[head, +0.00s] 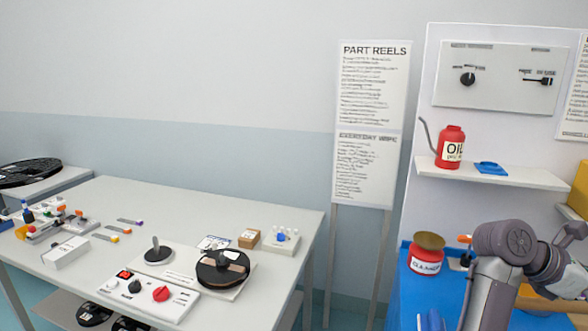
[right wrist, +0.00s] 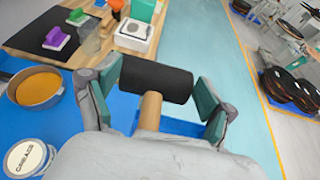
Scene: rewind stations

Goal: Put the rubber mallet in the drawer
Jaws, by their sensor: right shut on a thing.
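The rubber mallet (right wrist: 157,79) shows in the right wrist view, with a black cylindrical head and a light wooden handle. My right gripper (right wrist: 153,100) is shut on the mallet, its green-padded fingers on either side, with the head beyond the palm. The mallet is held above a blue surface (right wrist: 60,118). My left gripper is in neither view. I cannot make out a drawer in either view.
A round tin with orange contents (right wrist: 36,88) and a white-lidded jar (right wrist: 26,157) stand left of the gripper. Beyond is a wooden bench (right wrist: 60,58) with small items. Open floor (right wrist: 215,60) lies to the right. The head view shows a white table (head: 100,195) and a shelf with an oil can (head: 451,148).

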